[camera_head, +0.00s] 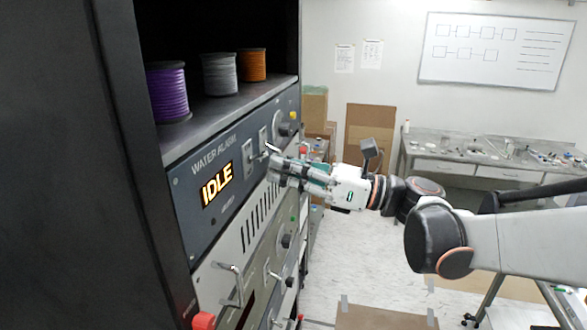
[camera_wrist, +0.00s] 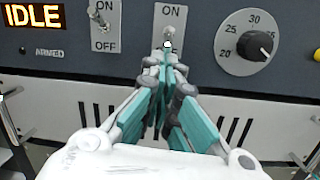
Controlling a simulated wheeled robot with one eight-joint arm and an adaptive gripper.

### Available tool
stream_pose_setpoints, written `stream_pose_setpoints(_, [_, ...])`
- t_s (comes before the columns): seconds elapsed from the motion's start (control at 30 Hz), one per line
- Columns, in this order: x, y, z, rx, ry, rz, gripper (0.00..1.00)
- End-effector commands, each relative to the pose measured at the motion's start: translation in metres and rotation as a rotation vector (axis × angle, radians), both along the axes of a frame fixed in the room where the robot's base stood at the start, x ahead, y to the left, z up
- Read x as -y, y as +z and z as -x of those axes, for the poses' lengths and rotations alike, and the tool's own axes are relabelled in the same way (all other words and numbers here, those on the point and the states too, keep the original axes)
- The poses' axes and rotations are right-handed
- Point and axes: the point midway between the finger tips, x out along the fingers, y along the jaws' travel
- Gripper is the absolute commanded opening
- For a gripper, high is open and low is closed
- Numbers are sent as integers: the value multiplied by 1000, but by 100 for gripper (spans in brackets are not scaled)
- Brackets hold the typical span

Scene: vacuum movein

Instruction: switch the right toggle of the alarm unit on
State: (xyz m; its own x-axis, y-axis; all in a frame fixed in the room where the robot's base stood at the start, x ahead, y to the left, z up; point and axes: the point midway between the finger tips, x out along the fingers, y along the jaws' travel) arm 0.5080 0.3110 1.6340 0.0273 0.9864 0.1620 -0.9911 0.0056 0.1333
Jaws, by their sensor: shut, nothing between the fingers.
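The alarm unit (camera_head: 195,190) is a dark panel labelled WATER ALARM, with an orange IDLE display (camera_head: 217,186). The right toggle (camera_wrist: 168,42) sits on a white plate with ON above it; its lower plate and lower label are hidden behind my fingers. Its lever position is hard to tell. The left toggle (camera_wrist: 98,16) is on its own ON/OFF plate. My gripper (camera_wrist: 167,66) is shut and empty, its tips just below and in front of the right toggle. In the head view my gripper (camera_head: 273,168) is close to the panel; contact cannot be told.
A round dial (camera_wrist: 246,42) with numbers is right of the right toggle. Below are a vented panel and a panel with protruding handles (camera_head: 232,284). Wire spools (camera_head: 221,74) stand on the shelf above. A workbench (camera_head: 470,165) is at the back; the floor between is mostly open.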

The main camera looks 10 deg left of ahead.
Motion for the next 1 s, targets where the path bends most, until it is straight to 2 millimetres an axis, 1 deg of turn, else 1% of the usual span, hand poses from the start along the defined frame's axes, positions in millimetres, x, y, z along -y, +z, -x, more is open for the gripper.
stream_pose_setpoints(0.67, [5, 7, 0, -9, -1, 114, 0])
stream_pose_setpoints(1.0, [10, 14, 1, -18, -1, 225, 0])
